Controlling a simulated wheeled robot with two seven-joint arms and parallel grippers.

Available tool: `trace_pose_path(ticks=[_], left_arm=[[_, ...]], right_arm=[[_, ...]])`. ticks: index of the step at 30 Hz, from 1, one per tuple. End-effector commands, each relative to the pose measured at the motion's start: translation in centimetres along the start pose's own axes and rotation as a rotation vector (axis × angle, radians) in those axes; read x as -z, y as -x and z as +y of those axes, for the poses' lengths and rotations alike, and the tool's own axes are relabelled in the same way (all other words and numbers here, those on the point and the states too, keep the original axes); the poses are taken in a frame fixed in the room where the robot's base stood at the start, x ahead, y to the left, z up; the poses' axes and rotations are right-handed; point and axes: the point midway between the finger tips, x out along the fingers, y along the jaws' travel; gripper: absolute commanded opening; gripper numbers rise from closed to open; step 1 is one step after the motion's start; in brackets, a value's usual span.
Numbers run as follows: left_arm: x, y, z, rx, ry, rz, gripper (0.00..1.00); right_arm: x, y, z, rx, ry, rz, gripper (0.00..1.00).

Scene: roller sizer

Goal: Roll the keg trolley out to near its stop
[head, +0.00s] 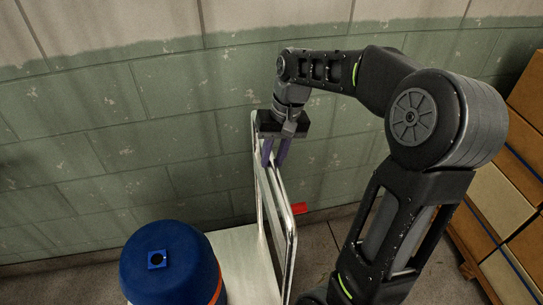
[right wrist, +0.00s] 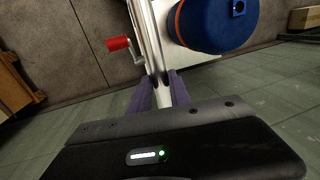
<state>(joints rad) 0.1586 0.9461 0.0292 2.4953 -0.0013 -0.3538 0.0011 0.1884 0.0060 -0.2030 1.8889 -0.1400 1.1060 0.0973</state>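The keg trolley has a white flat deck (head: 240,252) and an upright pale tubular handle (head: 291,250), standing close to the wall. A blue keg (head: 172,262) with an orange band sits on the deck; it also shows in the right wrist view (right wrist: 208,28). My right gripper (head: 273,164) reaches down from above onto the handle's top bar. In the right wrist view its purple fingers (right wrist: 162,84) lie on both sides of the bar, with little or no gap, so it looks shut on the handle. My left gripper is not in view.
A green and grey block wall (head: 130,130) runs behind the trolley. Strapped cartons (head: 500,205) on a wooden pallet stand at the right.

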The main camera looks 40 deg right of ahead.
Motion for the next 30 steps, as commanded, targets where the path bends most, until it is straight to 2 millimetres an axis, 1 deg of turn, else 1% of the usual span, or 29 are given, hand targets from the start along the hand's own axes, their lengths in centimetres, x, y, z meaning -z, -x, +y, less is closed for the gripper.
trace_pose_path(ticks=[1, 7, 17, 20, 23, 30], left_arm=[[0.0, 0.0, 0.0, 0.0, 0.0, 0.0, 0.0], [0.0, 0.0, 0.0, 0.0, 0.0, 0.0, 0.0], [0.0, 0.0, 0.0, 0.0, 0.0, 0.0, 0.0], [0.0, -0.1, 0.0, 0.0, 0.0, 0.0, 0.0], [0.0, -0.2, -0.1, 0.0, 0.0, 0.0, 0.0], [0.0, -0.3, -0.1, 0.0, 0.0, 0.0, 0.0]], right_arm=[[0.0, 0.0, 0.1, -0.001, -0.001, 0.001, 0.27], [0.0, 0.0, 0.0, -0.001, -0.001, 0.001, 0.44], [0.0, 0.3, 0.0, 0.0, 0.0, 0.001, 0.44], [0.1, 1.1, 0.0, 0.0, 0.0, 0.003, 0.44], [0.1, 2.5, 0.0, 0.001, 0.0, 0.005, 0.44], [0.1, 6.4, 0.0, 0.0, 0.0, 0.005, 0.44]])
